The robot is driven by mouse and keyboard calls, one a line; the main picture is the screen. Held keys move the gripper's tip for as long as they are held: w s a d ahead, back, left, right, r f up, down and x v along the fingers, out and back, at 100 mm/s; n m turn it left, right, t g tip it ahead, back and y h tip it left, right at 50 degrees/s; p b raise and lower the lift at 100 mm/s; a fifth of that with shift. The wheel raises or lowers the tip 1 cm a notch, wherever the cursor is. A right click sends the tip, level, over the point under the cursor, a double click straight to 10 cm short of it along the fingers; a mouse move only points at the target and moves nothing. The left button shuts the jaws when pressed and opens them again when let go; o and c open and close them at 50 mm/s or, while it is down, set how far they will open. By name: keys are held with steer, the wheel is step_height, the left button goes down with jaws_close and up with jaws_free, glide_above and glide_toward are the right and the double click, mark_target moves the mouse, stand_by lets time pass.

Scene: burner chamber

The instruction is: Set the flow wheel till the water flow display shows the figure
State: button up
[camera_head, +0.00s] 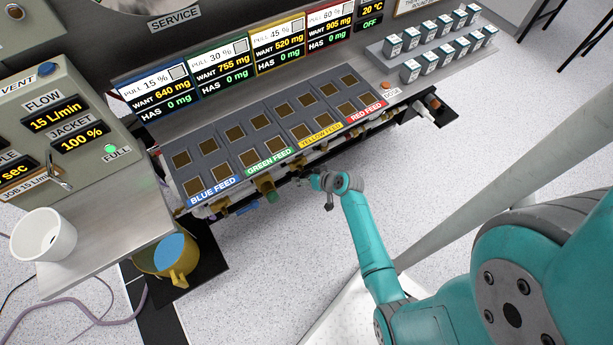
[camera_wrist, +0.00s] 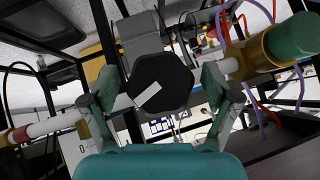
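The flow display (camera_head: 55,117) on the panel at the left reads 15 L/min. A small label (camera_head: 27,185) at the panel's lower left appears to read JOB 15 L/min. In the wrist view a dark, many-sided wheel (camera_wrist: 172,72) with a white stripe faces me; I see no name on it. My gripper (camera_wrist: 160,88) has its two fingers on either side of this wheel, with a small gap showing at each side. In the head view my gripper (camera_head: 322,182) is at the front underside of the feed trays, where the wheel cannot be made out.
Pipes, hoses and brass fittings crowd around the wheel; a green-capped fitting (camera_wrist: 292,38) is at upper right. The feed trays (camera_head: 222,158) are above my gripper. A white cup (camera_head: 43,235) and a yellow jug (camera_head: 181,275) are at left. The floor at front is open.

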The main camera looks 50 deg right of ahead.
steer(key=v, duration=1.2)
stand_by(0.5)
steer(key=s+a+r+h, duration=0.2)
steer(key=s+a+r, duration=0.1)
steer(key=s+a, duration=0.95)
steer(key=s+a+r+n+t+y, duration=0.1)
steer(key=s+a+r, duration=0.3)
steer(key=r, duration=0.6)
steer(key=s+a+r+n+t+y, duration=0.1)
steer(key=s+a+r+n+t, duration=0.2)
steer(key=s+r, duration=0.4)
step_height(320, 180, up, 5)
steer(key=shift+a+f+n+t, duration=0.2)
steer(key=shift+a+n+t, duration=0.1)
steer(key=shift+a+t, duration=0.55)
